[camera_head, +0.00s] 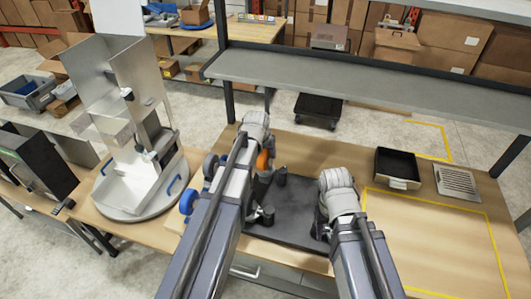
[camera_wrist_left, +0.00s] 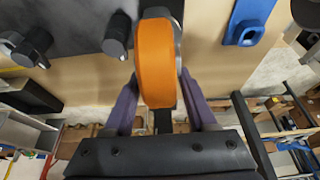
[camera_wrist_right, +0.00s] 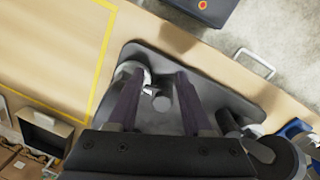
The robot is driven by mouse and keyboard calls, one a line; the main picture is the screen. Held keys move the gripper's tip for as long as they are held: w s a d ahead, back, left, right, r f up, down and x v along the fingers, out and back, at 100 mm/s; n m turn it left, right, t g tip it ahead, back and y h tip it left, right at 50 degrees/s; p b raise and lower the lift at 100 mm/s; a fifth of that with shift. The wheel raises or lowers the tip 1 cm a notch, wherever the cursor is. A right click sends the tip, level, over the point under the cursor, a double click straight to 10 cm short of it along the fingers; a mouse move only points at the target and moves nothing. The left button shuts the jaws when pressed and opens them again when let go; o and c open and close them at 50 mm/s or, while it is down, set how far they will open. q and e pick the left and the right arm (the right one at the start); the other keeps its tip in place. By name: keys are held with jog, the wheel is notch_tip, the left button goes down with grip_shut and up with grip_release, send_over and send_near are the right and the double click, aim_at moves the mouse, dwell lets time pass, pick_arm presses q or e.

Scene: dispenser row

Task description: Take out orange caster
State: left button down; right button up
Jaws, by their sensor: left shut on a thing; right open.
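The orange caster (camera_head: 263,160) is a round orange wheel near the far left edge of the dark board (camera_head: 291,229). In the left wrist view the orange wheel (camera_wrist_left: 155,62) stands between the fingers of my left gripper (camera_wrist_left: 159,88), which is shut on it. In the head view my left arm hides part of the caster and the fingertips. My right gripper (camera_wrist_right: 158,80) is open over the board, its fingers on either side of a dark post (camera_wrist_right: 161,101). I cannot tell whether they touch it.
A round stand with metal panels (camera_head: 128,210) is at left. A black tray (camera_head: 397,168) and slotted metal plate (camera_head: 457,183) lie at right. The yellow-outlined table area is clear. A grey shelf (camera_head: 360,85) spans behind.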

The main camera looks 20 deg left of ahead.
pick_arm(q)
jog(key=shift+r+p, duration=0.85)
jog(key=shift+r, duration=0.2)
jog(key=shift+r+p, duration=2.45)
jog(key=shift+p, duration=0.1)
jog(key=shift+f, duration=0.1)
